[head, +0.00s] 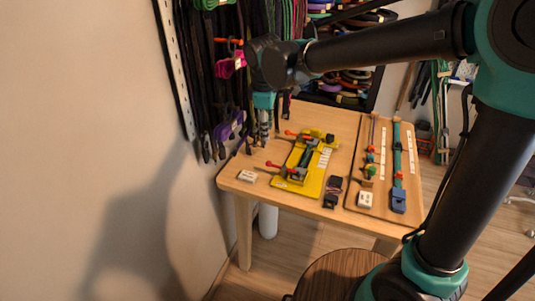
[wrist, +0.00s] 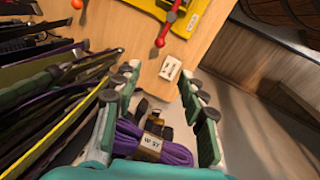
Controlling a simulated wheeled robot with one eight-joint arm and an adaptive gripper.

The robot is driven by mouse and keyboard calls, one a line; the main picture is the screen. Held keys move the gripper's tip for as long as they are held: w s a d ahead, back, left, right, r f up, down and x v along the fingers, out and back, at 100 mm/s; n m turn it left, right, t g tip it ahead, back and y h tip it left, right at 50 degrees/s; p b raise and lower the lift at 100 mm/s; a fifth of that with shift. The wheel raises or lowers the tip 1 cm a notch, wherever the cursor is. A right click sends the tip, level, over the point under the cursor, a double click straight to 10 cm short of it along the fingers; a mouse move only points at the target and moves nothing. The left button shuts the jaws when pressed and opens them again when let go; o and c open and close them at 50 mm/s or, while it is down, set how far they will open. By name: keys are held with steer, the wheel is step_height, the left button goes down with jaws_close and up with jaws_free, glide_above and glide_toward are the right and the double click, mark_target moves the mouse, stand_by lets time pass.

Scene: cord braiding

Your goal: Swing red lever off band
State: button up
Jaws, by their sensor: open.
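A yellow board (head: 312,187) lies on the table with a dark band (head: 307,155) along it. Two red levers sit at its clamps: the near red lever (head: 279,167) and the far red lever (head: 298,134), both pointing left off the board. In the wrist view a red lever (wrist: 172,19) with a dark tip crosses the yellow board's edge (wrist: 208,17) at the top. My gripper (head: 263,138) is above the table's left side, left of the levers and apart from them. Its green fingers (wrist: 160,80) are open. Whether the levers press the band is too small to tell.
Hanging cords and a purple bundle (head: 229,126) crowd the wall rack left of my gripper. A labelled purple bundle (wrist: 158,145) shows between the fingers in the wrist view; its depth is unclear. A wooden board (head: 375,193) lies right.

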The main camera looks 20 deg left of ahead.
mark_target(268, 162)
steer(key=w+f, duration=0.1)
steer(key=f, duration=0.4)
steer(key=w+f, duration=0.1)
steer(key=f, duration=0.5)
steer(key=w+f, duration=0.1)
steer(key=f, duration=0.5)
steer(key=shift+w+a, duration=0.15)
steer(key=shift+a, duration=0.1)
steer(key=shift+c, duration=0.5)
jaws_close()
